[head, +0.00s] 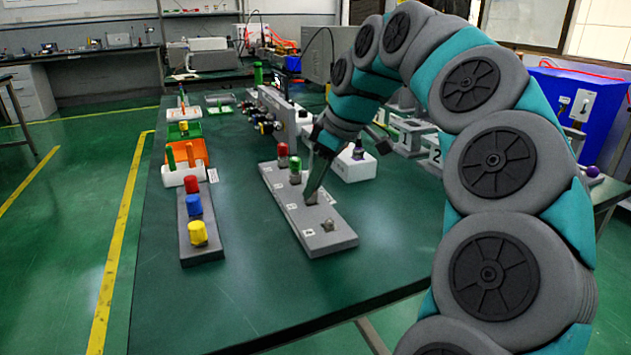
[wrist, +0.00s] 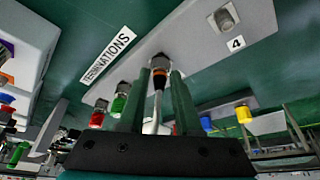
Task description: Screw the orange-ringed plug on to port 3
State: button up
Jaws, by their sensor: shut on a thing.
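The orange-ringed plug (wrist: 160,78) stands between the two fingers of my gripper (wrist: 161,80) in the wrist view. Its dark end is up at the metal port between the green cap and port 4, which is port 3 by its place in the row. I cannot tell whether the threads are engaged. The grey terminations bar (head: 326,238) lies on the table in the head view, with my gripper (head: 313,197) down over it. The fingers hide the plug and port there. Port 4 (head: 328,225) is bare; it also shows in the wrist view (wrist: 222,19).
A red cap (head: 283,155) and a green cap (head: 295,171) stand on the bar's far ports. To the left, a grey rack (head: 187,241) holds red, blue and yellow caps. A white box (head: 354,168) stands right behind the bar. The table's front is clear.

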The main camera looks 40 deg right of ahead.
grip_shut()
